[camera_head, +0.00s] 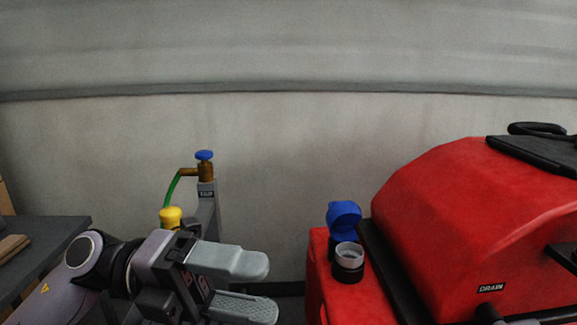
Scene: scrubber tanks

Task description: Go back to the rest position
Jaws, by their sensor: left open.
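My left gripper (262,287) comes in from the lower left with its two grey fingers apart and nothing between them. It points right, toward the red scrubber machine (440,215), with a gap between the fingertips and the machine's red side. On the red machine a blue cap (344,217) stands tilted up behind a short black filler neck with a pale ring (349,256). The neck's opening faces up. My right gripper is not in view.
Behind my left gripper a grey post carries a brass tap with a blue knob (204,155) and a green hose (170,190). A yellow-topped item (171,217) stands beside it. A dark table (45,235) is at the left edge. A grey wall closes the back.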

